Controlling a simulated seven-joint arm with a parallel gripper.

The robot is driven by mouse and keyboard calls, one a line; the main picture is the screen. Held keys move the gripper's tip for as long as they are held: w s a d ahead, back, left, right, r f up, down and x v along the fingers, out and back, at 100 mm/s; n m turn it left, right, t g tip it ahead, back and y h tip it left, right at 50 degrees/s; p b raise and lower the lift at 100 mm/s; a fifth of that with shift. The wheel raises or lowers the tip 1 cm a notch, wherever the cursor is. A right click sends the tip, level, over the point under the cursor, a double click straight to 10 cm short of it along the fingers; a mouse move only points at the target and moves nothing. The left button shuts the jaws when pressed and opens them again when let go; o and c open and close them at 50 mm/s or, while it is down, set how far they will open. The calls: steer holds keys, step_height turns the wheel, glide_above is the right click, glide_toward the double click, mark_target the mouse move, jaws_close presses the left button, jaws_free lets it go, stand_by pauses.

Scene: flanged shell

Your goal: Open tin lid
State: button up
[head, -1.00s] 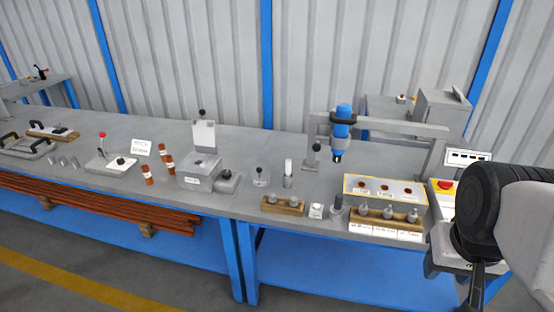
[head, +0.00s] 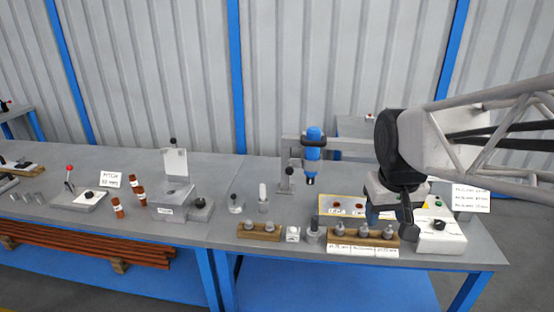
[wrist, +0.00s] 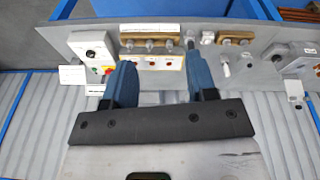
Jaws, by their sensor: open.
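A grey box-like tin (head: 172,210) with a white label stands left of the middle of the bench in the head view. A pale upright plate (head: 174,162) with a black knob on top rises at its back; I cannot tell for sure whether this is its lid. In the wrist view the tin is partly cut off at the right edge (wrist: 310,52). My gripper (wrist: 158,70) is open and empty, its two blue fingers apart. In the head view my gripper (head: 392,212) hangs over the right part of the bench, well right of the tin.
A block with a black knob (head: 200,208) touches or nearly touches the tin's right side. Wooden racks (head: 362,236), a blue tool on a stand (head: 313,145) and a white control box (head: 440,236) crowd the right side.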

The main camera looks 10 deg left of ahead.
steer(key=w+a+n, duration=0.1)
steer(key=w+a, duration=0.3)
steer(key=w, duration=0.4)
steer(key=w+a+n, duration=0.1)
steer(key=w+a, duration=0.3)
steer(key=w, duration=0.3)
steer(key=n+h, duration=0.1)
steer(key=n, duration=0.6)
glide_above(234, 197)
steer(key=s+a+f+x, duration=0.1)
steer(key=s+x, duration=0.2)
steer(key=x, duration=0.9)
steer(key=s+a+x, duration=0.2)
steer(key=x, duration=1)
steer(key=shift+a+f+g, duration=0.3)
steer(key=shift+a+f, duration=0.15)
steer(key=shift+f, duration=0.15)
steer(key=shift+f, duration=0.1)
steer(key=shift+w+d+f, duration=0.15)
steer(key=shift+w+f, duration=0.05)
steer(key=shift+f, duration=1.05)
steer(key=shift+w+d+f, duration=0.15)
steer(key=shift+f, duration=1.1)
steer(key=shift+w+d+f, duration=0.15)
steer(key=shift+w+f, duration=0.05)
steer(key=shift+f, duration=1.05)
jaws_close()
